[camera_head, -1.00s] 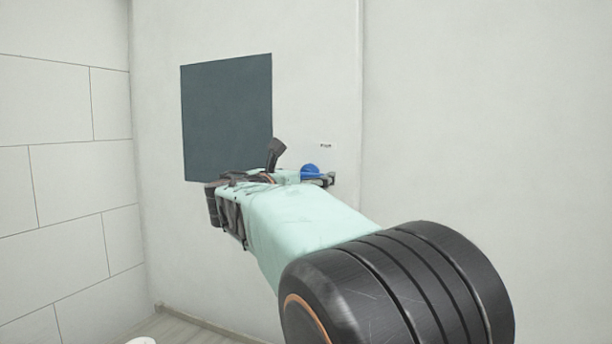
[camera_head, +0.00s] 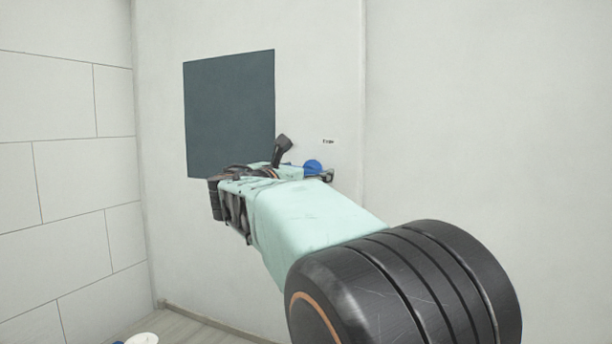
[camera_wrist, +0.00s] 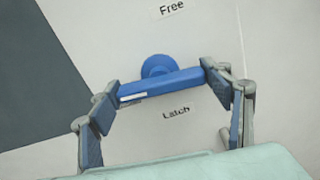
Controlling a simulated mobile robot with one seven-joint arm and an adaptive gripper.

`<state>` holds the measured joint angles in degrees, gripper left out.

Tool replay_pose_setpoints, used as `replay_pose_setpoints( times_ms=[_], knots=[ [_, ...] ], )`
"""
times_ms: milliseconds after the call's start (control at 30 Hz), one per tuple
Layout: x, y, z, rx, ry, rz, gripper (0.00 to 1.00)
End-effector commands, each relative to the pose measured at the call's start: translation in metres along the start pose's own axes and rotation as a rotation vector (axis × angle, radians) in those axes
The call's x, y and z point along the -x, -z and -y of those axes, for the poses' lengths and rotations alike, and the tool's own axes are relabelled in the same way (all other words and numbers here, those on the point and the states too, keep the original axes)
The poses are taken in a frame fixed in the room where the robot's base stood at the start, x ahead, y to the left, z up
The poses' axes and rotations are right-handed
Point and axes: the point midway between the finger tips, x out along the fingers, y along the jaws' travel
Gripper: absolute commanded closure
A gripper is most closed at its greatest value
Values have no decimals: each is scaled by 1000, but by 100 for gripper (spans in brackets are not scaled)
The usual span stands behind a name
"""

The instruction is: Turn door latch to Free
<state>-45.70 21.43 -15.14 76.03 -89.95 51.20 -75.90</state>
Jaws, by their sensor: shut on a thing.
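The blue door latch (camera_wrist: 160,84) is a bar on a round blue base, mounted on a pale door. In the wrist view a white mark shows near the bar's left end, and the bar tilts up to the right in the picture. A "Free" label (camera_wrist: 172,8) is above it and a "Latch" label (camera_wrist: 176,112) below it. My gripper (camera_wrist: 161,88) has one finger at each end of the bar and is shut on it lengthwise. In the head view, part of the blue latch (camera_head: 313,167) shows beyond my gripper.
A dark grey panel (camera_head: 230,113) is on the door left of the latch. A door seam runs right of the latch. A tiled wall (camera_head: 70,160) stands at the left. A white round object (camera_head: 142,339) shows at the bottom edge.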

Motion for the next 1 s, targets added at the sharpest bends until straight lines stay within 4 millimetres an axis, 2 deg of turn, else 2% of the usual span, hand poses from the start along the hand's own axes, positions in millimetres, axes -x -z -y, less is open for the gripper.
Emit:
replay_pose_setpoints(
  times_ms=[1000],
  knots=[
    [0,4,2,-929,-2,1,52]
  ],
)
